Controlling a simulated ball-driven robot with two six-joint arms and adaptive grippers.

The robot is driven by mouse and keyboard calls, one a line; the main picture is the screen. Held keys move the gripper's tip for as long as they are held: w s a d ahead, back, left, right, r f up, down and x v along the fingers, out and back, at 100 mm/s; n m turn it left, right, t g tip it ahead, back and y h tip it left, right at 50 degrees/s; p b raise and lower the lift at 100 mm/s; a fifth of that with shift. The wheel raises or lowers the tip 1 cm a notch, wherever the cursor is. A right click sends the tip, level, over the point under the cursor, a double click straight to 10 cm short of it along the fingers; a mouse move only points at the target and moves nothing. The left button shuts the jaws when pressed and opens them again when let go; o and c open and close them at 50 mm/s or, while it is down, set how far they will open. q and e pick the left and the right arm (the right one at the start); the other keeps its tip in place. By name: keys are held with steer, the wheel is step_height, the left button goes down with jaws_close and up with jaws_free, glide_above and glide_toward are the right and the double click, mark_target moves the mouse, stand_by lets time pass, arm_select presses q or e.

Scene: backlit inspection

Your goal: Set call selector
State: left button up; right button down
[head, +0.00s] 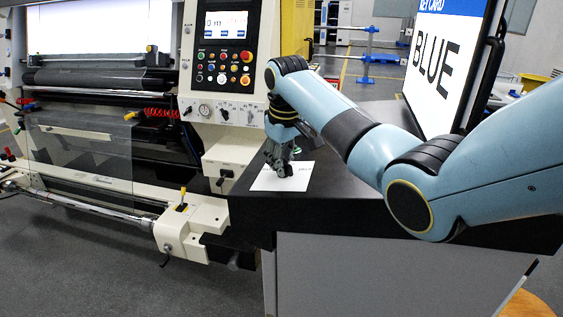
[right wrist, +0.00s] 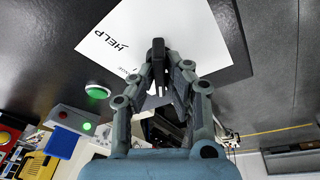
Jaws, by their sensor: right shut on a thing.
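A white label sheet (head: 262,184) lies on the dark tabletop; the right wrist view shows it (right wrist: 185,15) printed with HELP and another word partly hidden. A dark selector knob (right wrist: 158,47) stands over the sheet. My right gripper (right wrist: 160,68) is shut on this knob, its fingers on both sides. In the head view my right gripper (head: 281,170) points down at the sheet and hides most of the knob. Which label the knob points to I cannot tell. My left gripper is not in view.
A screen (head: 437,65) at the right reads KEY CARD and BLUE. A cream machine panel (head: 222,60) with colored buttons stands behind the table (head: 345,195). A green button (right wrist: 97,91) shows in the right wrist view.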

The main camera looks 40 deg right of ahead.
steer(key=shift+n, duration=0.5)
steer(key=c, duration=1.4)
jaws_free()
steer(key=v, duration=1.2)
steer(key=shift+d, duration=0.15)
